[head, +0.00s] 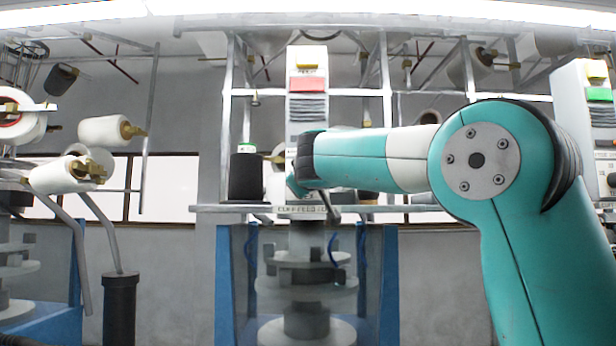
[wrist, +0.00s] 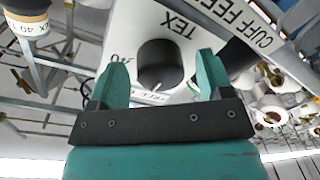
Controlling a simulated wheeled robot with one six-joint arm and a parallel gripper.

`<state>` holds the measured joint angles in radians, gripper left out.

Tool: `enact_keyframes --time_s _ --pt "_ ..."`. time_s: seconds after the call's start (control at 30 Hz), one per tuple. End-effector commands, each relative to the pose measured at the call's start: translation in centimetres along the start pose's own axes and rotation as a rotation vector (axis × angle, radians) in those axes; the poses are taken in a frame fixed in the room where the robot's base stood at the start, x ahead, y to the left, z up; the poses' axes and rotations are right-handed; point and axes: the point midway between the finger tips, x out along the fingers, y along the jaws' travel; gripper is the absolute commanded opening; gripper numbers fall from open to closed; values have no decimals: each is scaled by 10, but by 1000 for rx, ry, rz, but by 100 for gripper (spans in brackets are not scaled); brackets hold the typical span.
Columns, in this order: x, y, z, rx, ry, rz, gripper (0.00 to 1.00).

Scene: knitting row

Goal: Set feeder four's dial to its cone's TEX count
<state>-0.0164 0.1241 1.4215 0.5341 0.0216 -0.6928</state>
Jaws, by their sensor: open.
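A black round dial (wrist: 157,62) with a white pointer line sits on a white panel (wrist: 130,25) marked TEX in the wrist view. A partly legible number, seemingly 40, is printed left of the dial. My gripper (wrist: 160,78) is open, its two teal fingers on either side of the dial; I cannot tell whether they touch it. In the head view my arm hides the dial and gripper.
A label strip reading CUFF-FEED (wrist: 240,25) lies beside the panel. In the head view a dark cone (head: 246,178) stands on the shelf (head: 215,208) left of my arm. Metal frame posts (head: 386,110) rise behind, and yarn cones on holders (head: 62,174) hang at left.

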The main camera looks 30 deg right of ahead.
Motion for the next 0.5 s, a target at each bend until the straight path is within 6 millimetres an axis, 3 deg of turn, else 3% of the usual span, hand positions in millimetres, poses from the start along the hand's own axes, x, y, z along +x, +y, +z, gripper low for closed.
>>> enact_keyframes --time_s 0.17,0.4,0.5 --pt "0 0 0 0 0 0 73" --pt "0 0 0 0 0 0 24" --pt "0 0 0 0 -1 0 24"
